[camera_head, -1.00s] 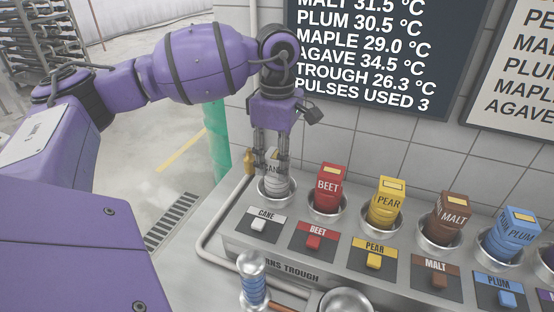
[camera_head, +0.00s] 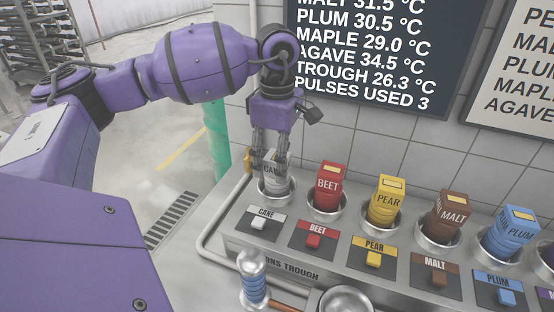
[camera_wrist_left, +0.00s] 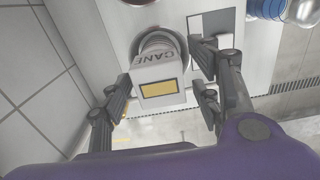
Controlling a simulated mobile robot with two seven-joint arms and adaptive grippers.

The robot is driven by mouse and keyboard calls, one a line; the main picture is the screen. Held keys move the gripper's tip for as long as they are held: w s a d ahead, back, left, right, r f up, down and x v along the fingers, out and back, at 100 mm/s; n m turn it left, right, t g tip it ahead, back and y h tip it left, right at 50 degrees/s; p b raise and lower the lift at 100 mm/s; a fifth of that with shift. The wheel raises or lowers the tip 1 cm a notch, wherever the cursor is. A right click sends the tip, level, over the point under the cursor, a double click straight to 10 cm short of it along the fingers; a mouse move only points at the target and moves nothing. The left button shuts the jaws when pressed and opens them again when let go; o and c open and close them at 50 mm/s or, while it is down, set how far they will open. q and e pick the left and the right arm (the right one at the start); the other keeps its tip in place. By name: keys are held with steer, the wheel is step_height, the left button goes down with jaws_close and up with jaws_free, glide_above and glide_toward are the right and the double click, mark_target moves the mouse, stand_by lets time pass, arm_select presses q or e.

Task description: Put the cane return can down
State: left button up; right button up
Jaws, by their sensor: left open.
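The white cane can (camera_head: 272,182) sits upright in the leftmost metal cup (camera_head: 277,196) of the trough, above the CANE label (camera_head: 262,216). In the left wrist view the can (camera_wrist_left: 158,86) shows its CANE lettering and a yellow patch on top, with the round cup around its base. My left gripper (camera_head: 270,160) points down at the can from above. In the left wrist view its fingers (camera_wrist_left: 165,100) are spread on both sides of the can, with gaps between fingers and can. My right gripper is not in view.
Beet (camera_head: 327,186), pear (camera_head: 386,204), malt (camera_head: 447,220) and plum (camera_head: 511,232) cans stand in cups to the right. A blue-striped handle (camera_head: 253,278) and a round metal bowl (camera_head: 346,301) are in front. A tiled wall with a dark board (camera_head: 385,60) stands behind.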

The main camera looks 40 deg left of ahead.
arm_select(q)
step_height(320, 180, up, 12)
stand_by(0.4)
steer(key=shift+f, duration=0.15)
